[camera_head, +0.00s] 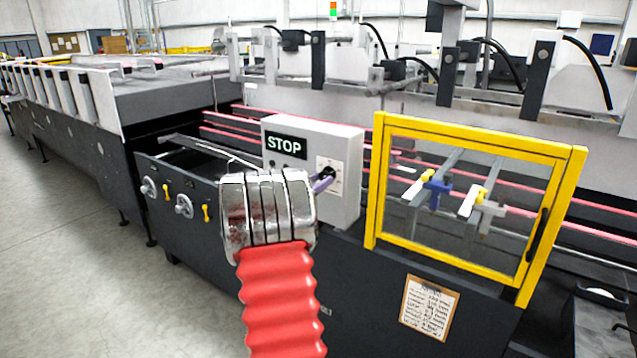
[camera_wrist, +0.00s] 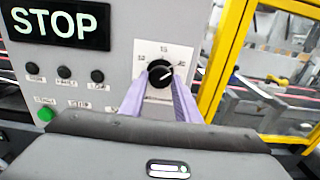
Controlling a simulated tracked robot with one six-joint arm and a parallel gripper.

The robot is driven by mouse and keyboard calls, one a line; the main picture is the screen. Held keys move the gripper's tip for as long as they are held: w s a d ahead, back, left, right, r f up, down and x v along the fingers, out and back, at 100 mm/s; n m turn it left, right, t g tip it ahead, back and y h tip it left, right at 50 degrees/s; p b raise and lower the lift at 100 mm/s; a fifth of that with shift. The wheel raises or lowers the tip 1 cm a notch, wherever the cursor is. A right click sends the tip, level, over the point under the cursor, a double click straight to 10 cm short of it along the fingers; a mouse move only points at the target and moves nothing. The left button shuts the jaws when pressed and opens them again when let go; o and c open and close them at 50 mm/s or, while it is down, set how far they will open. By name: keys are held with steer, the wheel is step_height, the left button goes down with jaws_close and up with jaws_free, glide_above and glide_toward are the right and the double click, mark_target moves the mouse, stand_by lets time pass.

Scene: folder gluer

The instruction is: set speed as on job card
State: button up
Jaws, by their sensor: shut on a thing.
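A black rotary speed knob (camera_wrist: 160,73) sits on a white scale plate (camera_wrist: 145,52) on the grey control box (camera_head: 347,143). In the wrist view the purple fingers of my gripper (camera_wrist: 161,80) are shut on the knob from both sides. The knob's light pointer mark seems to aim to the upper right, toward the right-hand scale mark. The scale has several small marks, too blurred to read surely. In the head view my gripper (camera_head: 324,181) reaches the box's right side. The job card (camera_head: 429,307) is a clipboard on the dark front panel; its handwriting is too small to read.
A black STOP display (camera_head: 285,146) is on the box. Several dark buttons (camera_wrist: 64,72) and a green button (camera_wrist: 45,114) lie left of the knob. A yellow-framed clear guard (camera_head: 379,180) stands close on the right. Open floor (camera_head: 90,240) lies at left.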

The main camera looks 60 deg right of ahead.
steer(key=shift+w, duration=0.1)
steer(key=shift+m, duration=1)
steer(key=o, duration=1)
steer(key=shift+o, duration=0.2)
steer(key=w+a, duration=0.2)
steer(key=a, duration=1.1)
steer(key=shift+a, duration=0.35)
steer(key=shift+w+f, duration=0.1)
